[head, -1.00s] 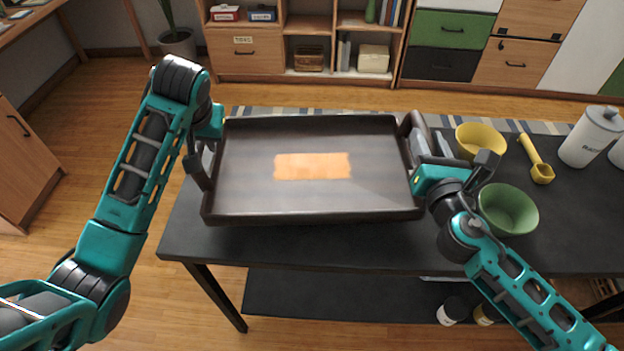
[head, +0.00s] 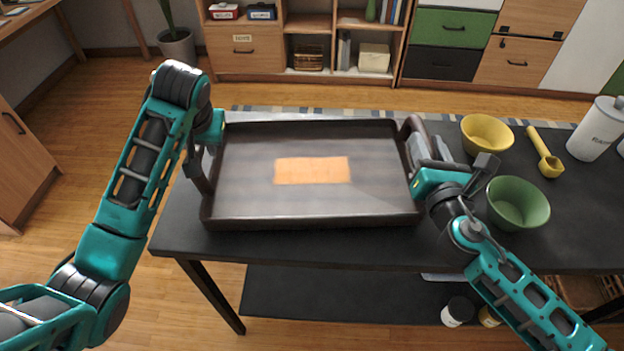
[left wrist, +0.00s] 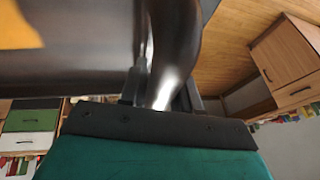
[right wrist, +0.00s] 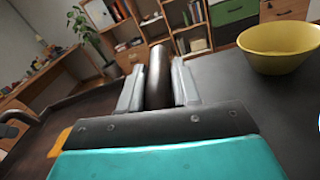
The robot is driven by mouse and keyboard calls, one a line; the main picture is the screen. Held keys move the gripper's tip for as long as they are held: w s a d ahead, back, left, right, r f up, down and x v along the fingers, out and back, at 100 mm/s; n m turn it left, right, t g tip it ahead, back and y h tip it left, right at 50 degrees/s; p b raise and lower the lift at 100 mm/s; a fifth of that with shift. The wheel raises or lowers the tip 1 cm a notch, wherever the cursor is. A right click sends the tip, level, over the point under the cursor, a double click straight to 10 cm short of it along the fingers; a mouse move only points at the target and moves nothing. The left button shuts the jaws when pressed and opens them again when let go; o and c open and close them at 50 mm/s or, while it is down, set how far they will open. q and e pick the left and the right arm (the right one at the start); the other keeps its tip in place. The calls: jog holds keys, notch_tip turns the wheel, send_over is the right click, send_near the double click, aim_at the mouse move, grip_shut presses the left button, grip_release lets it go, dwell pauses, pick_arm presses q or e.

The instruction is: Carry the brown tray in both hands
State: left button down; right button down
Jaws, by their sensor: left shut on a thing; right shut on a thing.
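The brown tray (head: 310,216) is held level over the left part of the dark table, with a flat orange rectangle (head: 312,170) at its middle. I cannot tell how much gap there is beneath it. My left gripper (head: 204,165) is at the tray's left side; in the left wrist view its fingers are shut around the curved dark handle (left wrist: 174,45). My right gripper (head: 424,158) is at the right side; in the right wrist view its fingers are shut on the other handle (right wrist: 158,78).
On the dark table (head: 590,180), right of the tray, are a yellow bowl (head: 487,134), a green bowl (head: 518,203), a yellow scoop (head: 546,155) and a white canister (head: 597,130). Shelves and cabinets (head: 450,60) stand behind. Open wooden floor lies left of the table.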

pick_arm(q)
jog(key=shift+d+f+b, duration=0.3)
jog(key=shift+f+b, duration=0.1)
jog(key=shift+f, duration=0.2)
pick_arm(e)
jog(key=shift+a+f, duration=0.3)
jog(key=shift+f, duration=0.25)
pick_arm(q)
jog(key=c, duration=1.3)
grip_release()
jog(key=shift+f, duration=0.2)
pick_arm(e)
jog(key=c, duration=1.3)
grip_release()
jog(key=shift+f, duration=0.2)
pick_arm(q)
jog(key=shift+o, duration=0.9)
jog(key=shift+r, duration=0.15)
pick_arm(e)
jog(key=shift+o, duration=0.9)
jog(key=shift+r, duration=0.15)
pick_arm(q)
jog(key=o, duration=0.3)
jog(key=shift+a, duration=0.2)
pick_arm(e)
jog(key=o, duration=0.3)
jog(key=shift+d, duration=0.2)
